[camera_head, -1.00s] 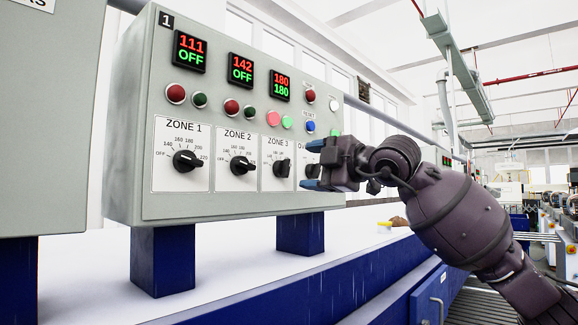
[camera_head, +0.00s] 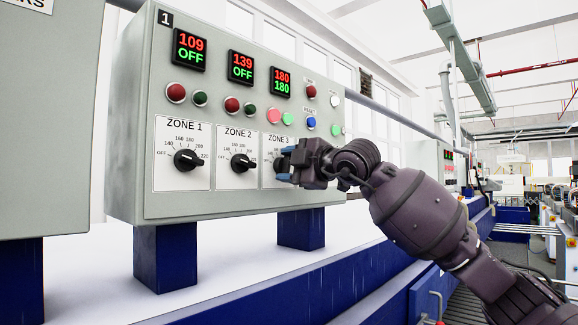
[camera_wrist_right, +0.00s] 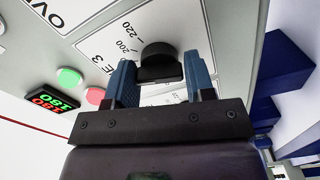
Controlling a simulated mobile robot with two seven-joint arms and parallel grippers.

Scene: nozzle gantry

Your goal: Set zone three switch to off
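The zone three switch is a black knob on a white dial plate (camera_head: 267,181) marked ZONE 3. In the head view my right gripper (camera_head: 284,165) is in front of it and mostly hides it. In the right wrist view the knob (camera_wrist_right: 158,62) sits between the two blue fingertips of the right gripper (camera_wrist_right: 160,78). The fingers are apart, one on each side of the knob; I cannot tell whether they touch it. The zone three display (camera_head: 280,83) reads 180 over 180, and its pink and green lamps are bright. My left gripper is not in view.
The zone one knob (camera_head: 188,160) and zone two knob (camera_head: 242,163) are to the left on the same grey control box (camera_head: 125,150). Their displays read OFF. A blue button (camera_head: 311,124) and other lamps sit above my right gripper. Blue posts (camera_head: 165,258) hold up the box.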

